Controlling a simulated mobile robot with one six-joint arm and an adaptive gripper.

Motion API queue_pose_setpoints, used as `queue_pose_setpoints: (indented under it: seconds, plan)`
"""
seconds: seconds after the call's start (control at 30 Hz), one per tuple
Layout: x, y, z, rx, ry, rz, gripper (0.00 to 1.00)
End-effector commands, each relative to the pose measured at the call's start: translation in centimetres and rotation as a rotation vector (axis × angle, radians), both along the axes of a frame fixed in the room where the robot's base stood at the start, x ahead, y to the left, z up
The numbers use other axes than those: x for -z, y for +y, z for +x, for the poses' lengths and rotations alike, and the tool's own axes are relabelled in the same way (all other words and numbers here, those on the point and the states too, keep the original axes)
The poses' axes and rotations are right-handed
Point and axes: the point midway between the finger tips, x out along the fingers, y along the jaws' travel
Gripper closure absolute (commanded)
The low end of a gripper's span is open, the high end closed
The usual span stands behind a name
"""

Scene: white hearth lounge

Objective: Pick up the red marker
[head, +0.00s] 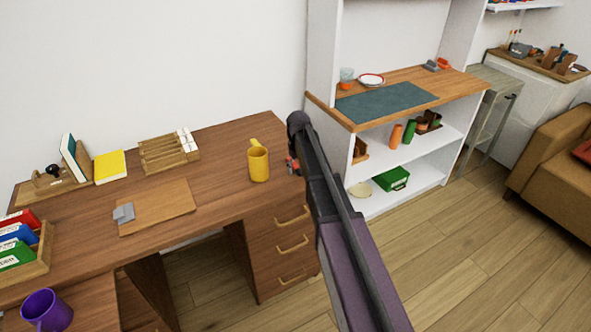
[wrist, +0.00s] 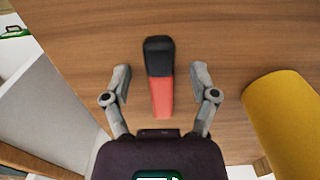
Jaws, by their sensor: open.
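The red marker (wrist: 161,97), red with a black end, lies on the brown wooden desk (wrist: 90,25) in the wrist view. The black end points away from my gripper (wrist: 161,80). My gripper is open, with one finger on each side of the marker and gaps to both. I cannot tell its height above the desk. In the head view my arm hides most of the marker, and my gripper (head: 293,164) shows only as a small part at the desk's right edge.
A yellow mug (head: 259,162) stands close beside my gripper; it also shows at the right of the wrist view (wrist: 290,120). A white shelf unit (head: 405,178) stands just right of the desk. The desk left of the mug has a wooden board (head: 160,207).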

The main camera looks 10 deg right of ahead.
Motion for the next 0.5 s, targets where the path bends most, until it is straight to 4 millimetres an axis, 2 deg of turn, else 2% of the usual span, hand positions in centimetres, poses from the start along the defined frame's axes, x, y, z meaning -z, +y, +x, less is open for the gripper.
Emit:
queue_pose_setpoints:
  seconds: [0.47,0.5]
  plan:
    - [-0.04,-0.01,0.00,0.000,0.000,0.000,0.24]
    - [-0.04,-0.01,0.00,0.000,0.000,0.000,0.30]
